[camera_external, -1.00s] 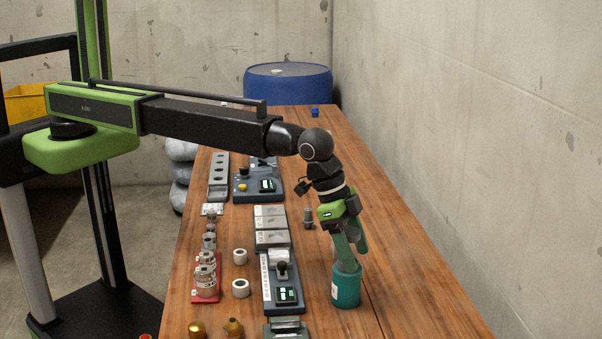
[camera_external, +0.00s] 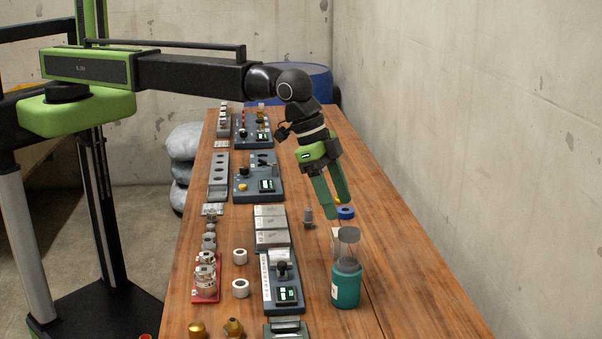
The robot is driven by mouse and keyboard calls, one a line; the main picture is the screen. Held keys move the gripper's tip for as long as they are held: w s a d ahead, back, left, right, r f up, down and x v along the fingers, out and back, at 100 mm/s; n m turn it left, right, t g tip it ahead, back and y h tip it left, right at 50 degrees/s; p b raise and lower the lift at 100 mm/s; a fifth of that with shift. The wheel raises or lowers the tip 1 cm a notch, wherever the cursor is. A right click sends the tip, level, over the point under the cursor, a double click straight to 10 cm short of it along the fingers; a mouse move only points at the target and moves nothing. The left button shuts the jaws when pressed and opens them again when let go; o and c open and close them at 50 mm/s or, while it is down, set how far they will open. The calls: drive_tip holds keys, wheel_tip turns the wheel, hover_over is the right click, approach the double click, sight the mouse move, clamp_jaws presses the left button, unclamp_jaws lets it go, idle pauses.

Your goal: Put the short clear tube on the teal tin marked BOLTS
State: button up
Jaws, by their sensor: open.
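The teal tin (camera_external: 347,287) stands upright on the right part of the wooden bench, with a white label on its left side. The marking is too small to read. The short clear tube (camera_external: 348,247) stands upright on top of the tin. My gripper (camera_external: 341,211) is open and empty, with its green fingers pointing down. In the picture its fingertips are just above and left of the tube, apart from it.
A blue ring (camera_external: 345,213) lies behind the tin, and a small grey fitting (camera_external: 308,218) stands left of it. Grey devices (camera_external: 279,283), white rings (camera_external: 240,288) and a red tray (camera_external: 205,296) fill the left side. The bench's right strip is clear.

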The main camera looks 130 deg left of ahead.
drive_tip(key=s+d+m+g, duration=0.1)
drive_tip(key=s+d, duration=0.3)
drive_tip(key=s, duration=0.9)
drive_tip(key=s+d+f+m+g, duration=0.1)
drive_tip(key=s+d, duration=0.3)
drive_tip(key=s, duration=0.8)
drive_tip(key=s+d+m+g+h, duration=0.1)
drive_tip(key=s+d+g, duration=0.1)
drive_tip(key=s, duration=1.1)
drive_tip(key=shift+s+d+f, duration=0.3)
drive_tip(key=shift+d+f, duration=0.1)
drive_tip(key=shift+d, duration=0.5)
wheel_tip(320, 180, down, 3)
drive_tip(key=b, duration=0.3)
drive_tip(key=shift+f, duration=0.1)
